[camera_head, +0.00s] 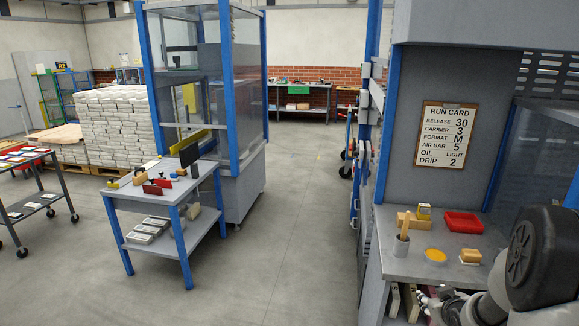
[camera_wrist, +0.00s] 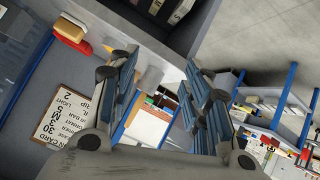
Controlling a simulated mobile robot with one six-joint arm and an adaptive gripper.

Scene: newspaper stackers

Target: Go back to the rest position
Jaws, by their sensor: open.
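My gripper (camera_wrist: 160,85) is open in the wrist view, with a wide gap between its two blue-and-grey fingers and nothing held between them. In the head view my gripper (camera_head: 425,300) shows small at the bottom right, in front of the workbench (camera_head: 395,263), partly hidden by my arm's own links. My arm is folded in at the right edge of the head view.
On the workbench are a red tray (camera_head: 463,222), a cup with a brush (camera_head: 401,246), a yellow-filled dish (camera_head: 435,255) and small blocks. A run card (camera_head: 442,134) hangs above. A tool cart (camera_head: 150,196) stands left; the middle floor (camera_head: 300,220) is clear.

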